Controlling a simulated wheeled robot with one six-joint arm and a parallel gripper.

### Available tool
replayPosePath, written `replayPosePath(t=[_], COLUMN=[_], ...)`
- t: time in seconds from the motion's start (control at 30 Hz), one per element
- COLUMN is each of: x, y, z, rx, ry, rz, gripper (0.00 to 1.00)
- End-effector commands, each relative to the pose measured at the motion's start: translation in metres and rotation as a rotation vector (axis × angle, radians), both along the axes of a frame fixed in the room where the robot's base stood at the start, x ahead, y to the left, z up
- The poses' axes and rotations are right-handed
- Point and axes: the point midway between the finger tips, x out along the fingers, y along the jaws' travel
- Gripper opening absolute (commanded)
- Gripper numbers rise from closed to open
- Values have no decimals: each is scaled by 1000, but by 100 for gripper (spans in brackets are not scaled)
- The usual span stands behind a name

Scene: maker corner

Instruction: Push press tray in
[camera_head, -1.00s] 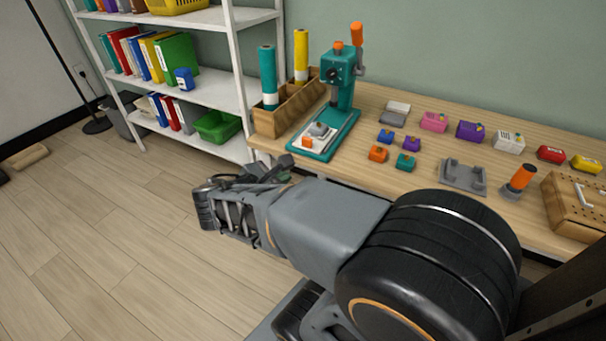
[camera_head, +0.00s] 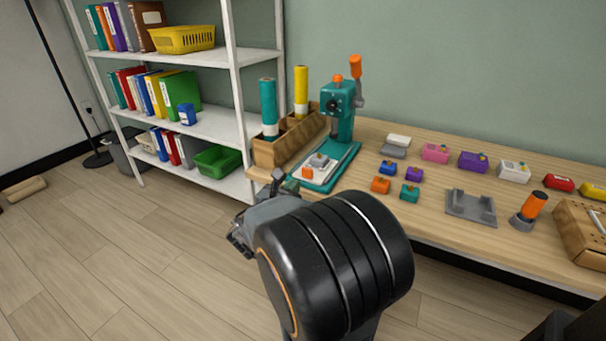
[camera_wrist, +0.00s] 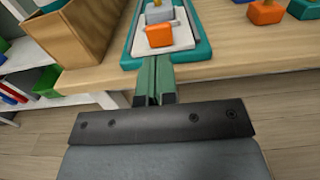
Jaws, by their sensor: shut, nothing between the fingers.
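The teal press (camera_head: 340,105) stands upright at the left end of the workbench, with an orange-tipped lever. Its pale tray (camera_head: 318,170) lies at the front of the teal base and carries an orange block at its near end. In the wrist view the tray (camera_wrist: 180,30) and orange block (camera_wrist: 160,36) are straight ahead, just beyond my fingertips. My gripper (camera_wrist: 154,66) is shut and empty, pointing at the tray's front near the bench edge. Whether it touches the tray or base, I cannot tell. My arm hides much of the gripper in the head view.
A wooden organizer (camera_head: 270,152) with teal and yellow rolls stands close left of the press. Several small coloured blocks, a grey bracket (camera_head: 470,207) and an orange-handled stamp (camera_head: 530,212) lie to the right.

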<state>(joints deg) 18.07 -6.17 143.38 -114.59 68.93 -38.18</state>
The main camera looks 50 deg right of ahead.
Motion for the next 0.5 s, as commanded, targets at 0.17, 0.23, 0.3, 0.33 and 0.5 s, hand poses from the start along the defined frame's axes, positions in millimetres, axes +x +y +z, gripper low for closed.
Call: replayPosePath(t=[0.17, 0.23, 0.3, 0.33, 0.5], x=[6, 8, 10, 10, 12], y=[-28, -35, -42, -44, -51], z=[-3, -3, -3, -3, -1], rx=[-1, 0, 0, 0, -1], ry=[-1, 0, 0, 0, -1], rz=[-4, -2, -2, -2, 0], gripper=[0, 0, 0, 0, 0])
